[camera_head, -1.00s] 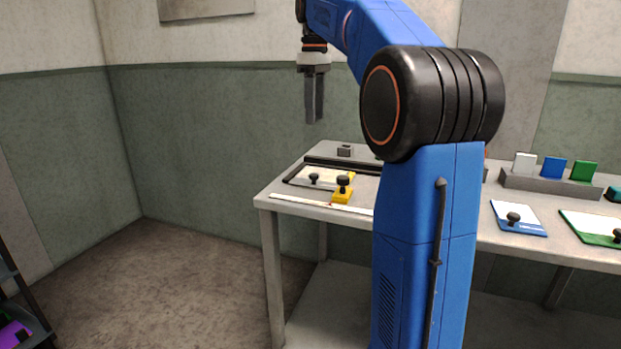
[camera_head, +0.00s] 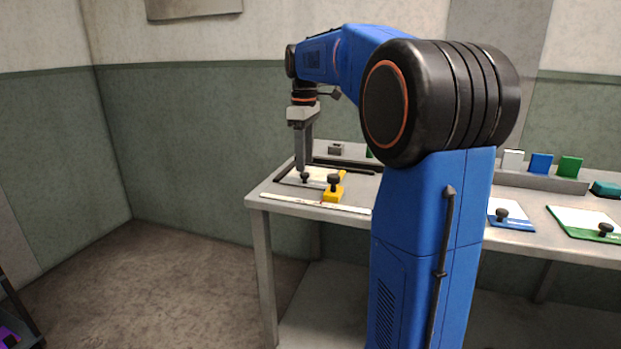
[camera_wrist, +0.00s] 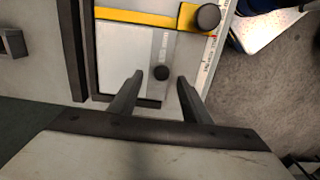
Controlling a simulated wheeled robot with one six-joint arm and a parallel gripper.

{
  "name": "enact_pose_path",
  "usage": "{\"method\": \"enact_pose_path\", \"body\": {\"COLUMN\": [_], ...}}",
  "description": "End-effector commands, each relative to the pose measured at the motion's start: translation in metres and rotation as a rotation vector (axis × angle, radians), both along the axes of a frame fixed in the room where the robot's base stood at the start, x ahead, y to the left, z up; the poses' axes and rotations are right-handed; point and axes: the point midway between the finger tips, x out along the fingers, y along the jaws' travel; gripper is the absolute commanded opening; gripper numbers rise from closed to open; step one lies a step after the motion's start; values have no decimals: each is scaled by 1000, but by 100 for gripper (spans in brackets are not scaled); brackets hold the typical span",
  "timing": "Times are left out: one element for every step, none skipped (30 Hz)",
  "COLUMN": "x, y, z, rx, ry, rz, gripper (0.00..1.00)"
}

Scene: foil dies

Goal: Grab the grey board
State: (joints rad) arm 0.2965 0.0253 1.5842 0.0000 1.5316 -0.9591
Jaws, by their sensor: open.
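The grey board (camera_wrist: 125,60) is a pale plate with a grey strip and a small black knob (camera_wrist: 162,73). It lies in a dark corner frame (camera_wrist: 78,50) at the table's left end, and also shows in the head view (camera_head: 290,180). My gripper (camera_head: 304,166) points down above it, open and empty. In the wrist view its fingers (camera_wrist: 160,82) are spread, with the knob appearing between their tips, still apart from it. A yellow bar with a block (camera_head: 333,194) and black knob lies along one side of the board.
A white ruler strip (camera_head: 315,204) runs along the table's front edge. A small grey block (camera_head: 335,149) stands behind the frame. To the right are a blue-edged board (camera_head: 512,216), a green-edged board (camera_head: 585,222) and a grey rack (camera_head: 540,181) with coloured cards. My arm hides the table's middle.

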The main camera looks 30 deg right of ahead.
Motion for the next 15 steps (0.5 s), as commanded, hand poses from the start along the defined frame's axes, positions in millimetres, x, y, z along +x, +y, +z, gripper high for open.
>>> {"method": "enact_pose_path", "body": {"x": [-2, -3, -3, -3, -3, -3, -3, -3, -3, -3, -2, -2, -2, -2, -2], "y": [2, 2, 3, 3, 2, 2, 2, 2, 2, 2, 2, 2, 2, 2, 2], "z": [-8, -12, -17, -21, -24, -28, -30, -32, -34, -34, -35, -35, -35, -35, -35], "rx": [0, 1, 1, 1, 1, 0, 0, 0, 0, 0, 1, 0, 0, 0, 0], "ry": [3, 2, 2, 2, 2, 1, 1, 1, 1, 1, 1, 0, 0, 0, 0], "rz": [0, 0, 0, 0, 0, 0, 0, 0, 0, 0, 0, 0, 0, 0, 0], "gripper": [44, 44, 44, 44, 44, 44, 44, 44, 44, 44, 44, 44, 44, 44, 44]}}
